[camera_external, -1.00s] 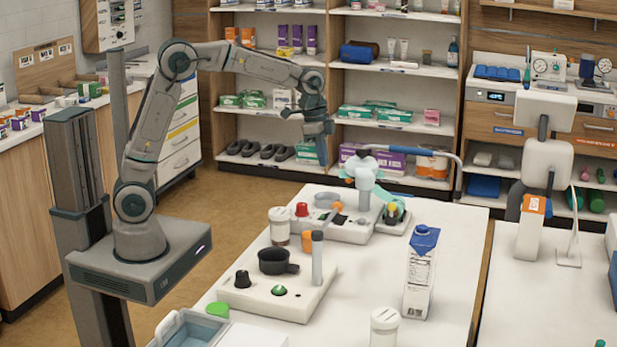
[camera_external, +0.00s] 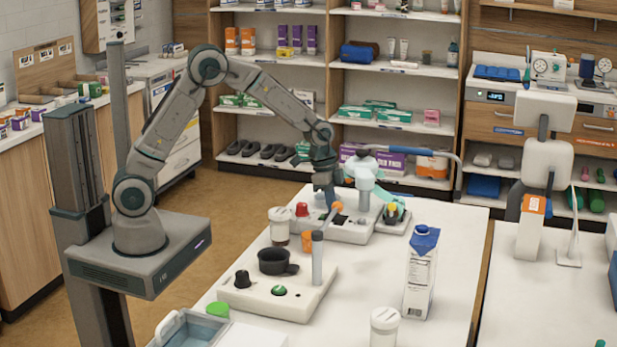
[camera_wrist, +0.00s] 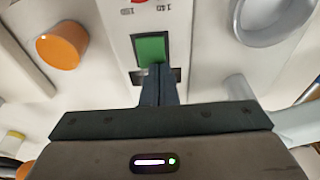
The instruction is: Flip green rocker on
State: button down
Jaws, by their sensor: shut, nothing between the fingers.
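The green rocker (camera_wrist: 151,50) sits in a dark frame on a pale panel in the wrist view. My gripper (camera_wrist: 158,72) is shut and empty, its fingertips at the near edge of the rocker. I cannot tell whether they touch it. In the external view my gripper (camera_external: 328,205) points down over the far white console (camera_external: 345,232). The rocker is hidden there behind my gripper or too small to make out.
An orange knob (camera_wrist: 62,48) is left of the rocker and a grey round dish (camera_wrist: 265,18) is to its right. A red knob (camera_external: 302,209) and a pale teal fixture (camera_external: 363,175) stand close to my gripper. A carton (camera_external: 420,272) stands at the table's right.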

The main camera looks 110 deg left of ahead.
dwell(0.3)
jog(key=shift+w+p, duration=0.1)
jog(key=shift+p, duration=0.2)
jog(key=shift+w+f+g, duration=0.1)
jog(key=shift+f+g, duration=0.2)
jog(key=shift+g, duration=0.1)
jog(key=shift+s, duration=0.2)
jog(key=shift+s+r, duration=0.15)
jog(key=shift+s, duration=0.55)
